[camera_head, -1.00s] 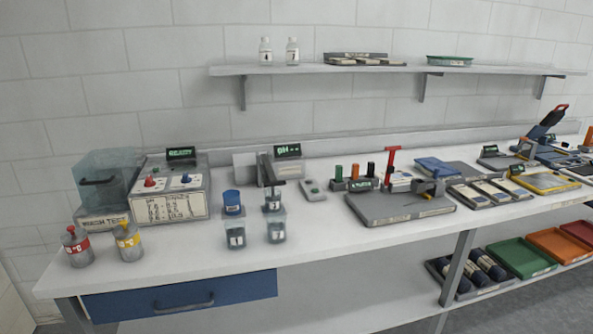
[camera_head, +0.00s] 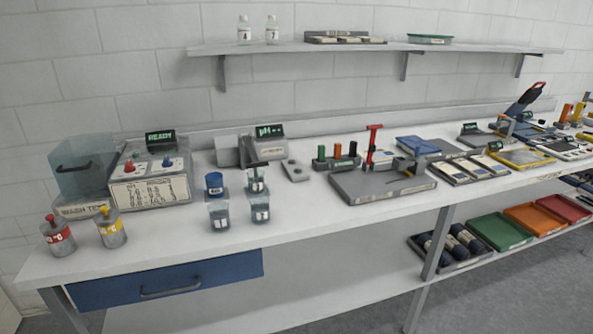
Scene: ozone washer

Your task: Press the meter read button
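A pH meter stands on the bench left of centre, with a small dark display (camera_head: 269,130) that shows green "pH" text. Its grey body (camera_head: 228,151) is behind a dark upright stand with an arm (camera_head: 249,152). Just right of it lies a small flat grey pad (camera_head: 295,170) with small dark green round spots. The frames are too small to read any label on it. Neither of my grippers is in view.
A wash tester (camera_head: 151,186) and two canisters (camera_head: 111,229) are left. A grey plate (camera_head: 380,186) with tools is right. A shelf (camera_head: 300,47) hangs above.

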